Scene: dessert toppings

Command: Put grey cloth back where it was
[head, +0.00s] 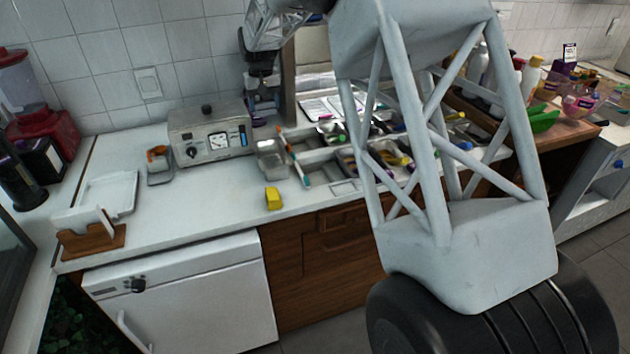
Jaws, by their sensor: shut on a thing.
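My gripper (262,80) hangs at the upper middle of the head view, in front of the tiled wall and just right of the metal toaster-like appliance. It is small and dark here. It is shut on a small dark grey thing under it. I cannot tell clearly whether this is the grey cloth. No other grey cloth can be made out on the counter. My arm's large pale frame hides part of the counter at the centre right.
The metal appliance (210,132) stands by the wall. Topping trays (322,172) lie to the right. The front middle counter is mostly free.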

